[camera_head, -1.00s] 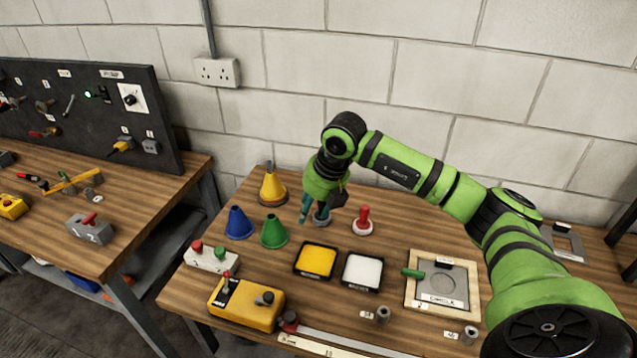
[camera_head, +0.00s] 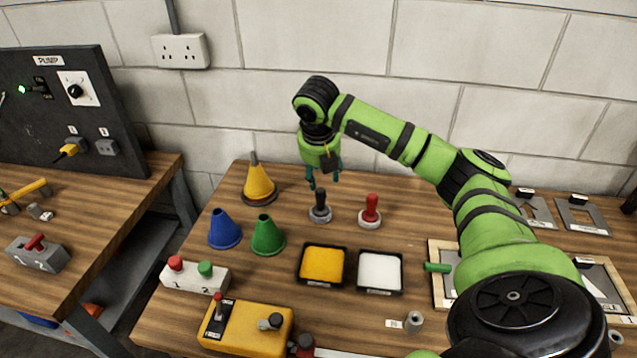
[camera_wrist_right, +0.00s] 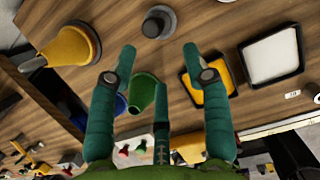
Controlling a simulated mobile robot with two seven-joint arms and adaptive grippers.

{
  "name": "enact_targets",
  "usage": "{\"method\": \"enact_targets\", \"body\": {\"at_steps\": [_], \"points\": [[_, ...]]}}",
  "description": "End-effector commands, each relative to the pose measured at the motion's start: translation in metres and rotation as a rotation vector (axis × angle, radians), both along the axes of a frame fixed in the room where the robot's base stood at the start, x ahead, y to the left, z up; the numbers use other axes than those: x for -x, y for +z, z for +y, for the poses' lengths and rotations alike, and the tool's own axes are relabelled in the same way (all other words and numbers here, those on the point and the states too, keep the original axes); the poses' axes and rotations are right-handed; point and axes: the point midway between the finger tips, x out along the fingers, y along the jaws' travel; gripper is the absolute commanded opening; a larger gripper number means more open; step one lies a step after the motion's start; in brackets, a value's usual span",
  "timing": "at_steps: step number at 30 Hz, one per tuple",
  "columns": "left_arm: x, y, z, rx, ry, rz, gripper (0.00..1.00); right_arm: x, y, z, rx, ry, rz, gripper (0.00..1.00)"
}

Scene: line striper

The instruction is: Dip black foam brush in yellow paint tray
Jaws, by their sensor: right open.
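The black foam brush (camera_head: 320,208) stands upright on the table, dark handle up on a grey round base; it also shows in the right wrist view (camera_wrist_right: 158,22). The yellow paint tray (camera_head: 322,265) is a black-rimmed square tray in front of the brush; it shows in the wrist view (camera_wrist_right: 198,88) partly behind a finger. My right gripper (camera_head: 323,182) is open and empty, its teal fingers just above the brush handle, apart from it as far as I can tell. In the wrist view the open fingers (camera_wrist_right: 158,62) point toward the brush. My left gripper is not in view.
A white paint tray (camera_head: 380,271) sits right of the yellow one, and a red-handled brush (camera_head: 370,210) stands right of the black one. Yellow (camera_head: 259,184), blue (camera_head: 224,229) and green (camera_head: 267,236) cones stand left. A two-button box (camera_head: 195,276) and yellow control box (camera_head: 245,326) lie nearer.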

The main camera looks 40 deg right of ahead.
Motion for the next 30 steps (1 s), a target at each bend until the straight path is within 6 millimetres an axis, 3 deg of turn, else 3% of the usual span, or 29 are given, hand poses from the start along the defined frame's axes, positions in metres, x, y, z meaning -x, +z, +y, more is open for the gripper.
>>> {"method": "enact_targets", "body": {"at_steps": [8, 24, 30], "points": [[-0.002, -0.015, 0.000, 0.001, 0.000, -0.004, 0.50, -0.003, -0.021, -0.003, -0.001, 0.001, 0.001, 0.49], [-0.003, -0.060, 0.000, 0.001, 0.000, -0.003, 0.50, -0.016, -0.082, -0.017, -0.002, 0.002, -0.001, 0.49], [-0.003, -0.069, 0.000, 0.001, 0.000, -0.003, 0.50, -0.019, -0.094, -0.021, -0.001, 0.001, 0.000, 0.49]]}}
